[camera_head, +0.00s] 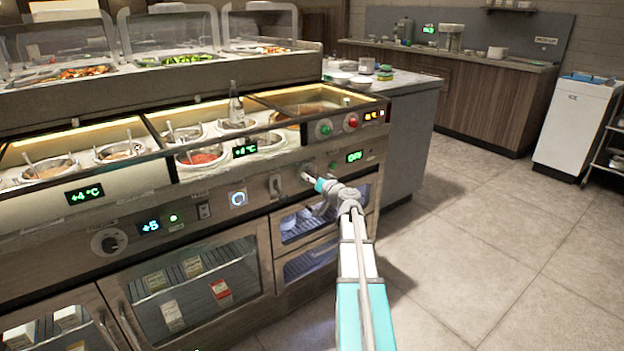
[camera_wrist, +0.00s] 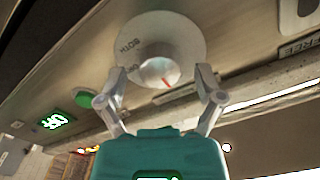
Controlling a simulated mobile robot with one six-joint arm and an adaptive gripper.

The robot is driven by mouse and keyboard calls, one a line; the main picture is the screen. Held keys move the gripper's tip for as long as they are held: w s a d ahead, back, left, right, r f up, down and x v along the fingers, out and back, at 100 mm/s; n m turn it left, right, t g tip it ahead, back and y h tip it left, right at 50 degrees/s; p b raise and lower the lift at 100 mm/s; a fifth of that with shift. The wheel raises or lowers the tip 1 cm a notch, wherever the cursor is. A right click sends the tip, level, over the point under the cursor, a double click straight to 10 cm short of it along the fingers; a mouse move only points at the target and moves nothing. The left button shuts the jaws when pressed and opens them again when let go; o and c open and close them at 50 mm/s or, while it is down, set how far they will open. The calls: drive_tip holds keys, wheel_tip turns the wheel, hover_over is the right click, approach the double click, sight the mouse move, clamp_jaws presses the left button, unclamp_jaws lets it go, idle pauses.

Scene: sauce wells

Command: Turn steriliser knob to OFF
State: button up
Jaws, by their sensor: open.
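The steriliser knob (camera_wrist: 158,72) is a pale knob with a small red mark, on a round white dial that carries dark lettering, including "BOTH". In the wrist view the red mark points toward the lower right. My gripper (camera_wrist: 160,78) is open, with one finger on each side of the knob; I cannot tell whether they touch it. In the head view my gripper (camera_head: 316,182) is at the counter's front panel and partly covers the knob (camera_head: 306,176).
A green button (camera_wrist: 88,98) sits near the dial. Other controls on the front include a large dial (camera_head: 109,241), a switch (camera_head: 275,184) and a red knob (camera_head: 351,121). Sauce wells (camera_head: 201,156) are above. The floor (camera_head: 480,230) to the right is clear.

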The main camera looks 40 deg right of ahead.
drive_tip(key=s, duration=1.2)
idle(0.3)
idle(0.5)
drive_tip(key=w+a+f+n+g+y, duration=0.1)
drive_tip(key=a+f+n+g+y, duration=0.3)
drive_tip(key=a, duration=0.9)
drive_tip(key=w+a+f+n+g+y, duration=0.15)
drive_tip(key=a+f+g, duration=0.3)
drive_tip(key=a, duration=0.85)
drive_tip(key=s+a+f+g+h+p, duration=0.1)
drive_tip(key=s+a+f+g+h, duration=0.3)
drive_tip(key=s+a, duration=0.35)
drive_tip(key=s+a+f+g+h+p, duration=0.2)
drive_tip(key=s+a+f+g, duration=0.3)
drive_tip(key=a, duration=0.4)
wheel_tip(320, 180, up, 39)
drive_tip(key=p, duration=3.7)
drive_tip(key=shift+s+d, duration=0.2)
drive_tip(key=shift+s, duration=0.1)
drive_tip(key=shift+g+y, duration=0.25)
